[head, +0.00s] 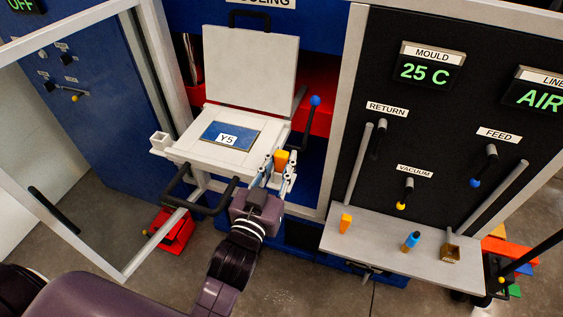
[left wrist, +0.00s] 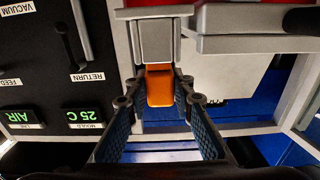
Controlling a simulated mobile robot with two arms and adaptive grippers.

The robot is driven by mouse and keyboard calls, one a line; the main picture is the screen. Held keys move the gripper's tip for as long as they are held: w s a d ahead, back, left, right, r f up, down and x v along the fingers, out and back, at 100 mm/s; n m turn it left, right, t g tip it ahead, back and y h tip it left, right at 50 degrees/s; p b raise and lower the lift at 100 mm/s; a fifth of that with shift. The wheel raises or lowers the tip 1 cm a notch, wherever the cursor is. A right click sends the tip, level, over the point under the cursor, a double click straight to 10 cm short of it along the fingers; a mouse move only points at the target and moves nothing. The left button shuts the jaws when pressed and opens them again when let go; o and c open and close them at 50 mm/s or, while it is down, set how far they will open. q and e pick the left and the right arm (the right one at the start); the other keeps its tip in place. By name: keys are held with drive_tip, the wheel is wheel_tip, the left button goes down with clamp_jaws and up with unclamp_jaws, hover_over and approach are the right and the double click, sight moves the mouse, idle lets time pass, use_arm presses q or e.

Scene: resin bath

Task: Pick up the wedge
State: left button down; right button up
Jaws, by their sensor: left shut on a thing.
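An orange wedge (head: 281,159) is at the right front corner of the white open-lidded box (head: 190,152). My left gripper (head: 274,172) is shut on it, with a finger on either side. In the left wrist view, the orange wedge (left wrist: 160,88) shows between the two fingertips of the left gripper (left wrist: 160,95). Its far end meets a grey square block (left wrist: 153,42); I cannot tell whether it sits inside that block. My right gripper is in neither view.
A grey shelf (head: 400,243) at the right holds another orange piece (head: 345,222), a blue bottle-like piece (head: 411,240) and a small brown box (head: 449,252). A glass-paned door frame (head: 62,217) stands open at the left.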

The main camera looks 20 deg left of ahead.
use_arm(q)
drive_tip(key=shift+r, duration=0.15)
wheel_tip(320, 180, up, 20)
drive_tip(key=p, duration=0.5)
